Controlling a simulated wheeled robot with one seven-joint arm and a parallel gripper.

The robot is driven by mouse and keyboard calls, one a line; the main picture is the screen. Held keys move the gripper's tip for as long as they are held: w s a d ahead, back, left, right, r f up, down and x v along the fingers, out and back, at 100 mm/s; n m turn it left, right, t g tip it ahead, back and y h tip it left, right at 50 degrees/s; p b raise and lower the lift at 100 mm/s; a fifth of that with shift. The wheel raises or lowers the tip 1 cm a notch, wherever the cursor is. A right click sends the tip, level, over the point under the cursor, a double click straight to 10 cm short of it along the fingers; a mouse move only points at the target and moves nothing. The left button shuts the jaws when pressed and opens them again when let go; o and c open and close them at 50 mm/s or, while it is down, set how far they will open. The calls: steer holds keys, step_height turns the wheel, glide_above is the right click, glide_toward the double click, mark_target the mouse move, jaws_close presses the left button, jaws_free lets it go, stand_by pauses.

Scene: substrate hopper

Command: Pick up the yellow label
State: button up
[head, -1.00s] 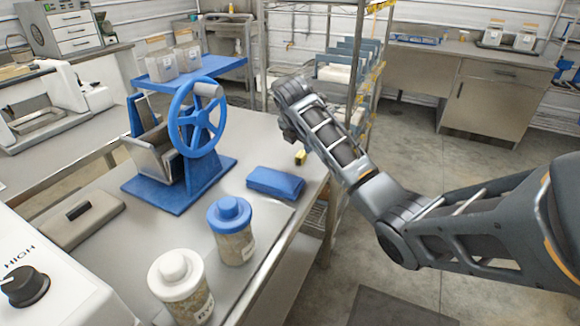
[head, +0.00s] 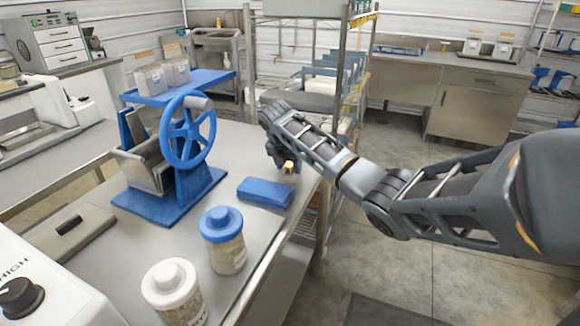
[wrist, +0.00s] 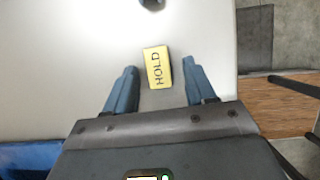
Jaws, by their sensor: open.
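The yellow label (wrist: 157,68) is a small block with the word HOLD on it. In the wrist view it lies on the pale tabletop, between and slightly beyond the two blue fingertips of my gripper (wrist: 160,80). My gripper is open, with a gap on each side of the label. In the head view the label (head: 289,167) shows as a small yellow spot near the table's right edge, partly hidden by my gripper, which is just above and behind it.
A folded blue cloth or pouch (head: 265,192) lies close to the label. A blue hopper with a handwheel (head: 187,130) stands to the left. A blue-lidded jar (head: 222,240) and a white-lidded jar (head: 174,293) stand nearer. The table's right edge is close to the label.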

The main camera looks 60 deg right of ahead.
steer(key=shift+f, duration=0.1)
jaws_close()
stand_by(0.5)
steer(key=shift+d, duration=0.1)
